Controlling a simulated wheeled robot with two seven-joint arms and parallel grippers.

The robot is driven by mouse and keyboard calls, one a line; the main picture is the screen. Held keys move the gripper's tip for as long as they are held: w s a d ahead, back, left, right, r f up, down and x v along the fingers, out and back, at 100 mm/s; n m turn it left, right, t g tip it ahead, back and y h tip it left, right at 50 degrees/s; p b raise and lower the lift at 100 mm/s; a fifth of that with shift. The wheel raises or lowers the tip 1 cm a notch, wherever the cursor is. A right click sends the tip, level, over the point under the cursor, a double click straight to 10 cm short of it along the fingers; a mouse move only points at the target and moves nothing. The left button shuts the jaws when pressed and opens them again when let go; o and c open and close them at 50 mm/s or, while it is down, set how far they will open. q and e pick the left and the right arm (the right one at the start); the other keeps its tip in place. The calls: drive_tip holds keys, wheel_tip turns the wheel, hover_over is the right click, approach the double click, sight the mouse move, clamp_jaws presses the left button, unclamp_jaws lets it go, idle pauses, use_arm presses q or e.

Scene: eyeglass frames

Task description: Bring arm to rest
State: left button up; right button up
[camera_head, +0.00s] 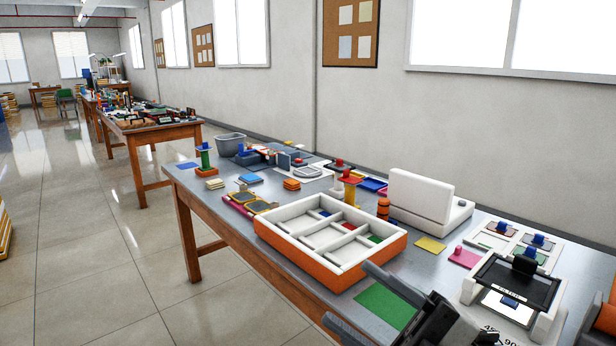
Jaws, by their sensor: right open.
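My right gripper (350,292) reaches in from the bottom edge, with its two dark fingers spread apart and nothing between them. It is over the front edge of the table (222,212), in front of the white-and-orange divided tray (335,272) and beside a green mat (385,305). My left gripper is not in view. A small frame-like piece with two openings (250,204) lies at the tray's left end, apart from my gripper.
A black-topped fixture (517,283) stands on the right of the table, near my right arm. A white open-lidded box (420,195) stands behind the tray. A grey bin (231,144) and small parts fill the far end.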

drive_tip(key=w+d+f+m+t+h+p, duration=0.1)
drive_tip(key=d+f+m+t+h, duration=0.3)
drive_tip(key=f+m+h, duration=0.5)
drive_tip(key=d+f+m+t+h, duration=0.3)
drive_tip(key=f+m+h, duration=0.45)
drive_tip(key=m, duration=0.35)
drive_tip(key=s+f+m+g+h, duration=0.1)
drive_tip(key=s+f+m+g, duration=0.2)
drive_tip(key=s+f+g, duration=0.3)
drive_tip(key=s+f+p, duration=0.1)
drive_tip(key=s+f, duration=0.2)
drive_tip(key=f, duration=0.4)
drive_tip(key=shift+d+m+h, duration=0.25)
drive_tip(key=shift+m+h, duration=0.1)
drive_tip(key=shift+m, duration=0.05)
